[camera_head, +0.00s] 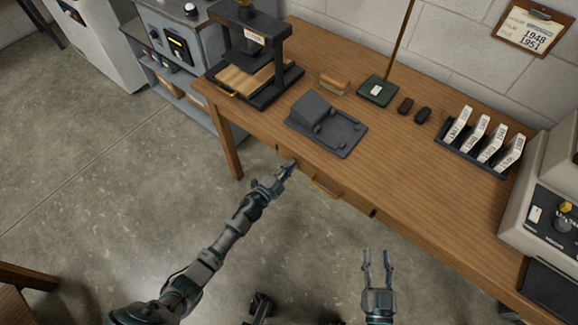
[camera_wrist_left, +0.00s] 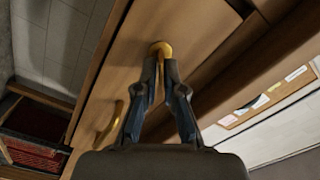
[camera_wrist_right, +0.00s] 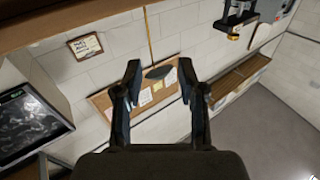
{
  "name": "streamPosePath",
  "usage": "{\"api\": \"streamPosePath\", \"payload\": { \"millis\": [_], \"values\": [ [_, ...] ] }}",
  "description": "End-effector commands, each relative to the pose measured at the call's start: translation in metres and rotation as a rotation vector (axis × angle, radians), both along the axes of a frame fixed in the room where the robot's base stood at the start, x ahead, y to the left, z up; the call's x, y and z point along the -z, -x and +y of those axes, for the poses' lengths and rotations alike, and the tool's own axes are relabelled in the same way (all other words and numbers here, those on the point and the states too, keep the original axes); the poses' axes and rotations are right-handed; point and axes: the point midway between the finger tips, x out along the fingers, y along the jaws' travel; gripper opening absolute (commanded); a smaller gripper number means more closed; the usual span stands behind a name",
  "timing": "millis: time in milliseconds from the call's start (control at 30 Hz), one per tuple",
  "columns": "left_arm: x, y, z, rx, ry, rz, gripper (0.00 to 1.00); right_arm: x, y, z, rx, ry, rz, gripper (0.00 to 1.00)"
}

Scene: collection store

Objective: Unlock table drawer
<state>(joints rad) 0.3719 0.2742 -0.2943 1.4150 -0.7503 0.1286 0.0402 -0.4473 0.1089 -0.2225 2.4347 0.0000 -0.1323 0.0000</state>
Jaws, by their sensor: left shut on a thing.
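The wooden table's drawer front (camera_head: 345,200) lies below the table's front edge, with a brass handle (camera_head: 325,189) on it. The handle also shows in the left wrist view (camera_wrist_left: 109,122). My left gripper (camera_head: 290,167) is at the drawer front, left of the handle. In the left wrist view its fingers are shut on a round brass piece (camera_wrist_left: 160,47) at the drawer's lock. Whether this is a key head or part of the lock I cannot tell; the fingertips partly cover it. My right gripper (camera_head: 377,258) is open and empty, in front of the table.
On the tabletop (camera_head: 400,165) stand a black press (camera_head: 262,50), a dark grey device on a tray (camera_head: 325,122), a green lamp base (camera_head: 377,91) and a rack of labelled cards (camera_head: 480,140). A grey machine (camera_head: 555,205) stands at the right. The floor in front is mostly clear.

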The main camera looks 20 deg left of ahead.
Motion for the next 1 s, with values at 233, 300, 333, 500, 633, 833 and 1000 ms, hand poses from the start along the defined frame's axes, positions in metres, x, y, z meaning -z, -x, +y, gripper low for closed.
{"api": "streamPosePath", "payload": {
  "millis": [233,300,333,500,633,833,1000],
  "values": [
    [0.009,0.002,-0.001,-0.002,-0.212,-0.066,0.00,-0.007,-0.001,0.002,-0.002,-0.018,-0.063,0.40],
    [0.010,0.002,-0.001,-0.001,-0.266,-0.085,0.00,-0.010,-0.001,0.002,-0.003,-0.024,-0.083,0.40],
    [0.010,0.002,-0.001,-0.001,-0.289,-0.094,0.00,-0.011,-0.001,0.003,-0.004,-0.027,-0.090,0.40],
    [0.011,0.002,-0.001,0.000,-0.397,-0.133,0.00,-0.015,0.001,0.004,-0.006,-0.042,-0.129,0.40],
    [0.012,0.002,-0.001,0.000,-0.459,-0.155,0.00,-0.019,0.003,0.005,-0.006,-0.052,-0.155,0.40],
    [0.013,0.002,-0.001,0.001,-0.517,-0.177,0.00,-0.024,0.004,0.004,-0.004,-0.059,-0.181,0.40],
    [0.013,0.002,-0.001,0.002,-0.535,-0.182,0.00,-0.026,0.004,0.004,-0.002,-0.064,-0.196,0.40]
  ]
}}
